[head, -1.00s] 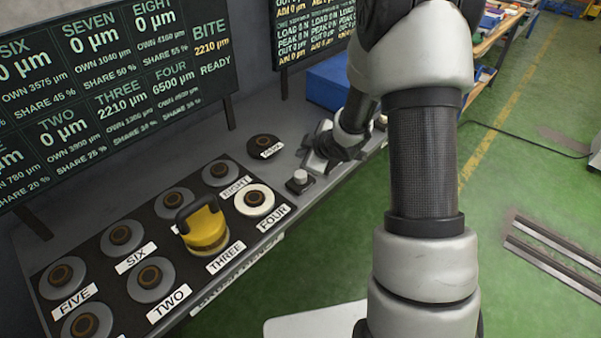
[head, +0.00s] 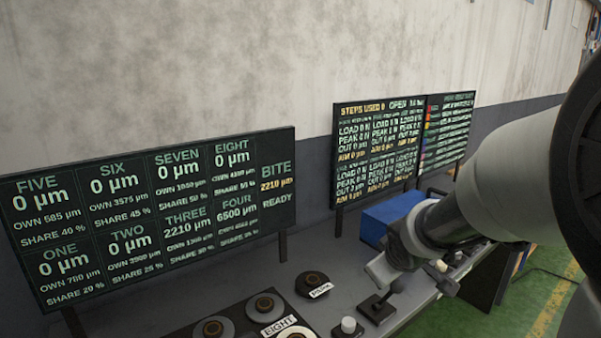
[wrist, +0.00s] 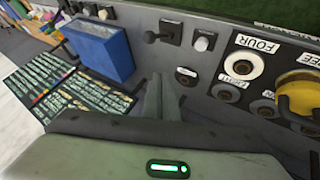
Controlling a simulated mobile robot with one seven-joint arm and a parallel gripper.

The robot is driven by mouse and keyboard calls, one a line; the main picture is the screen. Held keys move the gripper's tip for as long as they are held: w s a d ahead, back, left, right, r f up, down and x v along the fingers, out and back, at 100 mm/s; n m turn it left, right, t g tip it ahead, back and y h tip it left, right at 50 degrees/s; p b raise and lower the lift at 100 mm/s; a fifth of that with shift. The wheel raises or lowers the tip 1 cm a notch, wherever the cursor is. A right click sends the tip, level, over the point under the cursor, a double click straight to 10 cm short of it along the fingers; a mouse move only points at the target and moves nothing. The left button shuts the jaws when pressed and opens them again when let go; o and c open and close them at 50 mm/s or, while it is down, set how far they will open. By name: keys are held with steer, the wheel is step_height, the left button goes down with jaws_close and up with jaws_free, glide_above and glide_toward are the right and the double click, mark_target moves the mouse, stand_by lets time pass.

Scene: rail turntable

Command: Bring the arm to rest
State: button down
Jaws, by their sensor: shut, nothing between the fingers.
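My gripper (wrist: 158,98) is shut and empty in the wrist view, its fingers pointing over the grey console. In the head view my arm comes in from the right, and my gripper (head: 382,270) hangs above the console, in front of the blue box (head: 393,215). Part of the hand is hidden by my own wrist. The lever on its dark base (head: 377,309) stands just below it in the head view. No contact with the console shows.
A white-topped button (head: 348,326) and a dark round knob (head: 312,284) sit on the console. Display boards (head: 150,215) stand behind. The wrist view shows a yellow handled piece (wrist: 298,95) at the right, by the dial marked FOUR (wrist: 243,66).

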steer(key=s+a+r+m, duration=0.1)
steer(key=s+r+m, duration=0.1)
steer(key=s, duration=0.6)
steer(key=s+a+r+m+g+y, duration=0.1)
steer(key=s+a+r+m, duration=0.1)
steer(key=s, duration=0.6)
steer(key=s+a+r+m+g, duration=0.1)
steer(key=s+r, duration=0.3)
steer(key=s, duration=0.4)
steer(key=shift+a+r+m+p, duration=0.15)
steer(key=shift+a+m+p, duration=0.15)
steer(key=shift+a+m, duration=0.4)
